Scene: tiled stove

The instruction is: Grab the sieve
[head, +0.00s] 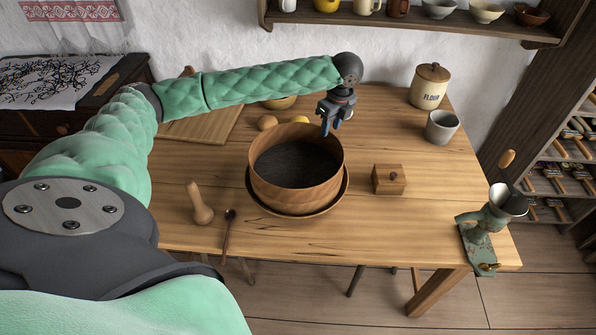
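The sieve (320,174) is a round wooden hoop with a dark mesh bottom. It rests on a wooden dish (328,203) in the middle of the table. My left gripper (335,122) points down at the far right side of the sieve's rim. Its blue fingers look spread apart, with nothing seen between them. One finger is close to the rim; I cannot tell whether it touches. My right gripper is not in view.
A flour jar (429,86), grey cup (441,127) and clamped grinder (487,224) occupy the right side.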

